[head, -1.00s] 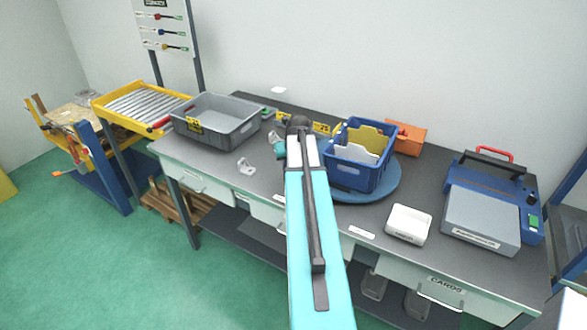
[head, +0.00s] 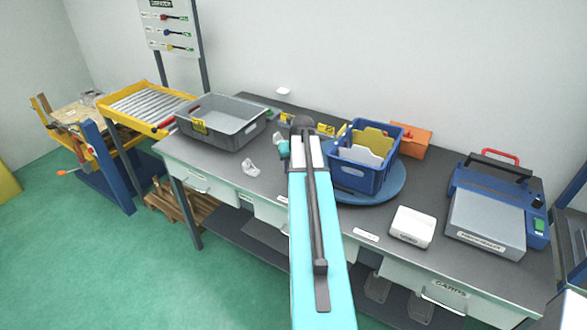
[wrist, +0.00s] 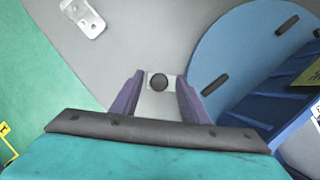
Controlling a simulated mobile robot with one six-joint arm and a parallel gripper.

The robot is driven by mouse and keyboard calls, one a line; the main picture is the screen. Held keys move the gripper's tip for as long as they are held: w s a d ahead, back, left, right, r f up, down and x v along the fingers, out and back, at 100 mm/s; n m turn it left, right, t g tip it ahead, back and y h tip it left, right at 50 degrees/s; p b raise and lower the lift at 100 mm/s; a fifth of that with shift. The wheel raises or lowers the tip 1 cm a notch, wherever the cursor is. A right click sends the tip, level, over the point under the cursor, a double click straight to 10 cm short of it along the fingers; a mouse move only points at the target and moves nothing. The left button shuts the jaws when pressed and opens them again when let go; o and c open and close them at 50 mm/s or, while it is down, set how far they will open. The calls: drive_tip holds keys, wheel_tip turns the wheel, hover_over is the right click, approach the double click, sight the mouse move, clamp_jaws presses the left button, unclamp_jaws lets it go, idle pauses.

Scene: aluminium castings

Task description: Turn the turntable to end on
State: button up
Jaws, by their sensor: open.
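The turntable (head: 385,190) is a round blue disc on the grey bench, right of my arm in the head view. A blue crate (head: 352,178) holding yellow and white dividers stands on it. In the wrist view the turntable (wrist: 225,65) fills the upper right and has short black bars on its top. The crate's blue wall lies at the lower right there. In the head view my arm mostly hides the gripper.
A grey bin (head: 228,140) stands at the bench's left, with a pale bracket (head: 251,167) before it, also in the wrist view (wrist: 84,17).

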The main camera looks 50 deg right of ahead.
drive_tip(key=shift+r, duration=0.1)
drive_tip(key=b+v, duration=0.3)
drive_tip(key=v, duration=1)
drive_tip(key=shift+r+b, duration=0.3)
drive_tip(key=shift+b, duration=0.05)
drive_tip(key=shift+s, duration=0.1)
drive_tip(key=shift+a, duration=0.1)
idle(0.5)
